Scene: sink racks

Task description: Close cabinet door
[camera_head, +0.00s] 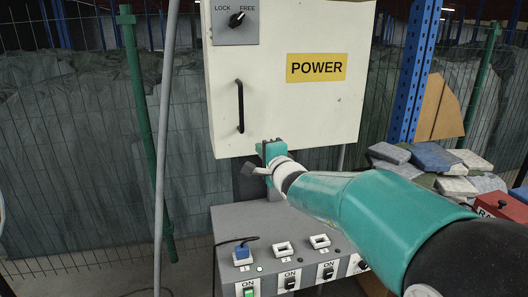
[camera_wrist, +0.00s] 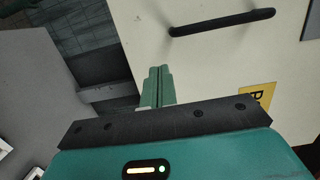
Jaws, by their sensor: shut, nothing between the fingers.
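The white cabinet door (camera_head: 285,115) faces me in the head view, with a black vertical handle (camera_head: 240,106) at its left and a yellow POWER label (camera_head: 316,67). It looks flat to the front; I cannot tell whether a gap is left. My gripper (camera_head: 270,145) is at the door's lower edge, below and right of the handle. In the wrist view its green fingers (camera_wrist: 158,82) are together and empty, with the door (camera_wrist: 205,60) and handle (camera_wrist: 222,21) beyond them. I cannot tell whether the fingertips touch the door.
A LOCK/FREE knob (camera_head: 236,19) sits on a grey plate at the door's top left. A grey switch box (camera_head: 225,222) with sockets stands below. A green post (camera_head: 140,120) is left, a blue upright (camera_head: 411,75) and piled blocks (camera_head: 432,157) right.

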